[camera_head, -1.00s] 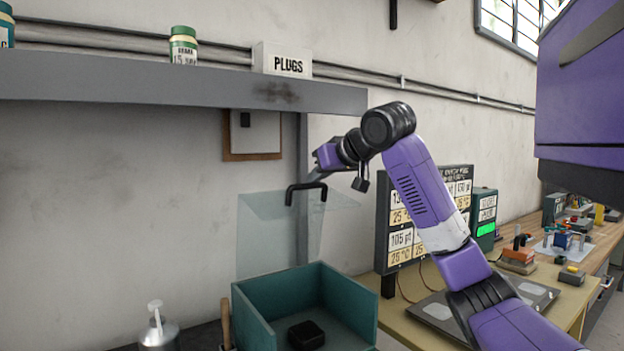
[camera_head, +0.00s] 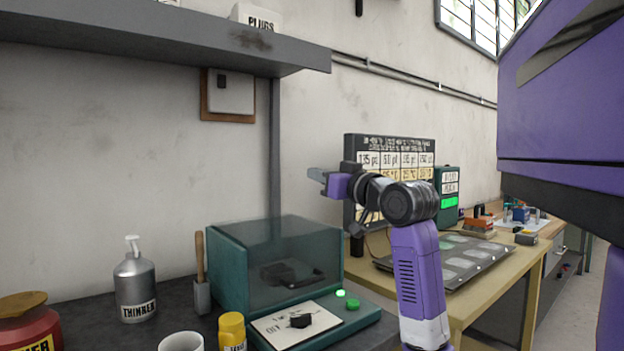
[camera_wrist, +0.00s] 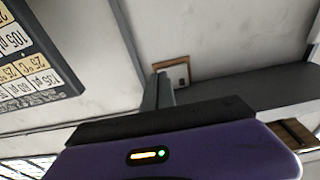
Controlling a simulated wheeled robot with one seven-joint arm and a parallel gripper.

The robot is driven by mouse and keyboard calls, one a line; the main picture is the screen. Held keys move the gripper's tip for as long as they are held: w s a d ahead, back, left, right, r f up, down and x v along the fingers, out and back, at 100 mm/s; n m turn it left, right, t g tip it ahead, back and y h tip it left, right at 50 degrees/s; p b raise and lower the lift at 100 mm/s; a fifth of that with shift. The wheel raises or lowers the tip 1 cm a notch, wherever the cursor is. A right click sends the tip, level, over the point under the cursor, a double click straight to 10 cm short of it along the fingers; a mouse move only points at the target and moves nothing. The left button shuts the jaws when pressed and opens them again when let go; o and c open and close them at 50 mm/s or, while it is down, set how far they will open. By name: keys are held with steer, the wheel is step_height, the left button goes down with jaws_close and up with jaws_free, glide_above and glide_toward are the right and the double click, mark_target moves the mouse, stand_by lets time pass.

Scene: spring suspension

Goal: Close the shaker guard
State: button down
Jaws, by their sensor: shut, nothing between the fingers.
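The shaker (camera_head: 228,275) is a teal box on the dark bench in the head view. Its clear guard (camera_head: 290,232) lies down over the box, with its black handle (camera_head: 305,281) low at the front. A dark object inside shows dimly through the guard. My gripper (camera_head: 316,181) is shut and empty, above and to the right of the shaker, apart from the guard and handle. In the wrist view my gripper (camera_wrist: 157,92) points toward the wall and shelf; the shaker is out of that view.
The shaker's front panel has a black knob (camera_head: 300,320) and a lit green lamp (camera_head: 341,293). A thinner bottle (camera_head: 135,285), a brush holder (camera_head: 201,297) and a yellow jar (camera_head: 232,330) stand left. A grey shelf (camera_head: 150,45) overhangs the bench.

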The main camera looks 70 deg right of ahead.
steer(key=s+a+f+t+h+b, duration=0.1)
steer(key=f+t+b, duration=0.1)
steer(key=f+b, duration=0.6)
steer(key=s+a+f+t+h+b, duration=0.1)
steer(key=s+f+t+b, duration=0.1)
steer(key=f+b, duration=0.7)
steer(key=shift+f, duration=0.3)
